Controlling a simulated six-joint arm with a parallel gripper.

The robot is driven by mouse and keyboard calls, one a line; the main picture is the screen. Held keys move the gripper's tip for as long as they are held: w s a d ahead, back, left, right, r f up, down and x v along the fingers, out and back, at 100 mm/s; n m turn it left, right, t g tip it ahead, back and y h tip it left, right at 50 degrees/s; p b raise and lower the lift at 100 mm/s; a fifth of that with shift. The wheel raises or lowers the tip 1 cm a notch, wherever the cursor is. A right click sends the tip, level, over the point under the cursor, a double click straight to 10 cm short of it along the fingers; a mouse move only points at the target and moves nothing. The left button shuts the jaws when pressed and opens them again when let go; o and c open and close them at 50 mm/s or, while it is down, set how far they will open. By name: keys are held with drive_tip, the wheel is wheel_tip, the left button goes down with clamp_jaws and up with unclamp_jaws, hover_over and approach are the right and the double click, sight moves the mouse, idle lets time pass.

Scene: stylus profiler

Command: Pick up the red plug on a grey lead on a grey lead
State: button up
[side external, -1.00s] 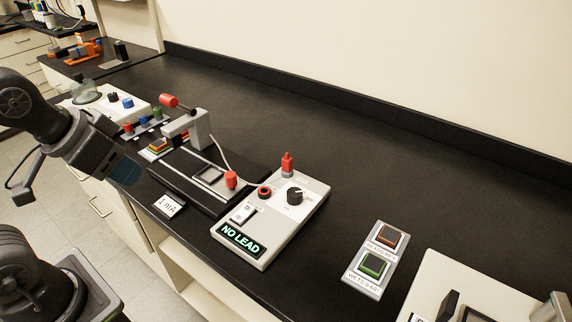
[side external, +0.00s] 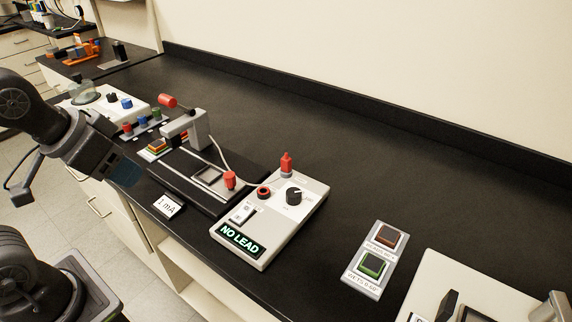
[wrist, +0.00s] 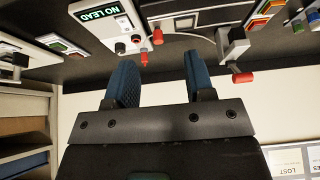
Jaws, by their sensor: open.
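A red plug (side external: 287,161) stands upright on a small grey base at the back edge of the white box (side external: 300,222), whose display reads NO LEAD. A thin grey lead (side external: 220,155) curves towards the box; its exact join with the plug is unclear. In the wrist view the plug (wrist: 144,57) shows beyond my fingers, between their lines. A red-ringed socket (side external: 264,192) on the box looks empty. My gripper (wrist: 160,68) is open and empty, with two blue fingers. In the side view my gripper (side external: 124,171) is at the left, well away from the plug.
A red knob (side external: 229,180) stands at the end of the black stage, left of the box. A lever with a red handle (side external: 168,101) rises behind the stage. A panel with red and green buttons (side external: 372,263) lies to the right. The bench behind the box is clear.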

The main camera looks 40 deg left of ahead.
drive_tip(key=w+d+r+m+g, duration=0.1)
drive_tip(key=w+r+m+g, duration=0.1)
drive_tip(key=w+r+m, duration=0.5)
drive_tip(key=m+g+y, duration=0.4)
drive_tip(key=m+y, duration=0.1)
drive_tip(key=m, duration=0.6)
hover_over(287, 158)
drive_tip(key=d, duration=0.5)
wheel_tip(287, 158, down, 10)
drive_tip(key=x, duration=1.3)
drive_tip(key=shift+w+d, duration=0.15)
clamp_jaws()
